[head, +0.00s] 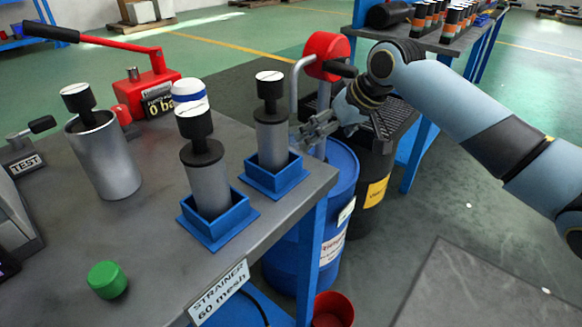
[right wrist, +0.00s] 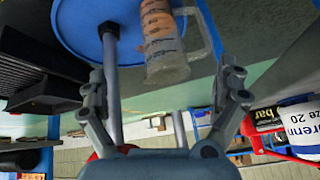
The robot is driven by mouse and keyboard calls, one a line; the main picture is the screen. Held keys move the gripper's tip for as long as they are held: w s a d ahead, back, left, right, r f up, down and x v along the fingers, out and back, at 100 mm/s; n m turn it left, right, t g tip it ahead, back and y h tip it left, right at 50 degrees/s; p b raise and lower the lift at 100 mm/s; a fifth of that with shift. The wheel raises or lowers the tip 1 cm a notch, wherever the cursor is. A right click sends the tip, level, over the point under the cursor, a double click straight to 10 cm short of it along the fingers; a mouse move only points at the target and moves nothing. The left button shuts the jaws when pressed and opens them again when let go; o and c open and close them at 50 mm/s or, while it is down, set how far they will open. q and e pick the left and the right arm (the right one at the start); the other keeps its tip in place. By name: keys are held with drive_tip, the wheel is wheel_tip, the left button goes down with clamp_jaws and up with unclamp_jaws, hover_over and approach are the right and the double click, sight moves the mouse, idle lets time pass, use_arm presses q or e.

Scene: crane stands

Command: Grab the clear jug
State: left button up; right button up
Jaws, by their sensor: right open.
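The clear jug (right wrist: 167,62) shows in the right wrist view, with a handle on its right side and orange colouring and markings on its body. It stands at the blue drum's lid (right wrist: 80,22), beside a grey pipe. My right gripper (right wrist: 165,78) is open, its two fingers spread on either side of the jug's line, with nothing held between them. In the head view my right gripper (head: 312,132) is over the blue drum (head: 338,185), and I cannot make out the jug there. My left gripper is not in view.
The grey workbench (head: 240,225) carries metal cylinders, blue square holders (head: 275,180), a red lever pump (head: 140,90) and a green cap (head: 107,279). A red hand pump (head: 326,55) rises by the drum. A black drum (head: 372,165) stands beside it. Floor lies open at right.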

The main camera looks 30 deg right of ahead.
drive_tip(key=w+f+b, duration=0.1)
drive_tip(key=w, duration=0.1)
drive_tip(key=w+a+f+b, duration=0.1)
drive_tip(key=w+f, duration=0.1)
drive_tip(key=w, duration=0.1)
drive_tip(key=w+a+f+b, duration=0.1)
drive_tip(key=w, duration=0.2)
drive_tip(key=shift+w+f, duration=0.2)
drive_tip(key=shift+w, duration=0.05)
drive_tip(key=c, duration=1.8)
drive_tip(key=shift+r, duration=0.2)
